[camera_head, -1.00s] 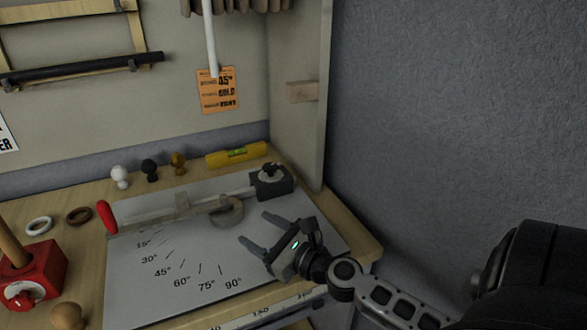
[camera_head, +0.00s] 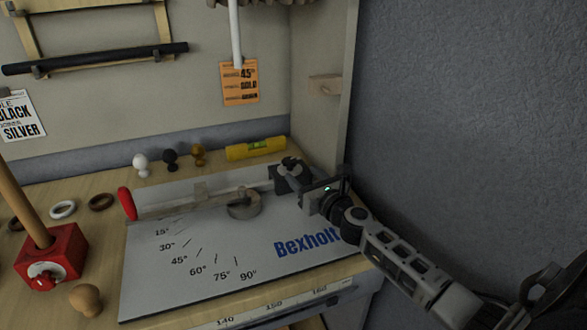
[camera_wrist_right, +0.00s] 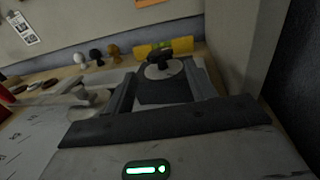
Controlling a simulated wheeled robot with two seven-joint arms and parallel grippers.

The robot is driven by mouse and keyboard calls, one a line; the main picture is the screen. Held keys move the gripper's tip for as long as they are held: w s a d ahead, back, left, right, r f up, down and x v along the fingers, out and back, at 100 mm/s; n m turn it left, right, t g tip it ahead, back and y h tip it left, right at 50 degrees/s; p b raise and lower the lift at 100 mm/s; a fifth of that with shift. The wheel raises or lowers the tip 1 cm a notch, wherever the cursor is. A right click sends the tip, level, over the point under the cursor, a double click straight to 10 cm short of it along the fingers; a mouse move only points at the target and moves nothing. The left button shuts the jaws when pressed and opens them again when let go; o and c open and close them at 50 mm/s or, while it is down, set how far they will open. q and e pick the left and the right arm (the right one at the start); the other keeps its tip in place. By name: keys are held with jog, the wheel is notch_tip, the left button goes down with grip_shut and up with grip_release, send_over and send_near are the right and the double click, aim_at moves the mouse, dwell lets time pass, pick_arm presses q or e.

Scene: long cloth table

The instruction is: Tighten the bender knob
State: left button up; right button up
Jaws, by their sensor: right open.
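The bender is a light grey plate (camera_head: 215,275) with angle marks, a round former (camera_head: 244,205) and a lever with a red grip (camera_head: 128,203). A dark block at its back right corner carries the dark bender knob (camera_head: 291,163); the knob also shows in the right wrist view (camera_wrist_right: 158,57) on a pale round disc. My right gripper (camera_head: 292,180) is open at the block. In the wrist view its two fingers (camera_wrist_right: 160,92) lie left and right of the block, with the knob beyond their tips; contact cannot be told. My left gripper is not in view.
A yellow level (camera_head: 255,149) lies behind the block, with white, black and brown knobs (camera_head: 170,159) to its left. A red box (camera_head: 52,259) with a wooden rod stands left.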

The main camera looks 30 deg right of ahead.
aim_at(293, 165)
jog(key=w, duration=0.2)
jog(key=w+b, duration=0.1)
jog(key=w, duration=0.1)
jog(key=shift+w+d+f, duration=0.15)
jog(key=shift+w+d, duration=0.05)
jog(key=shift+w, duration=0.1)
jog(key=shift+w+b, duration=0.4)
jog(key=shift+w, duration=0.3)
jog(key=c, duration=1)
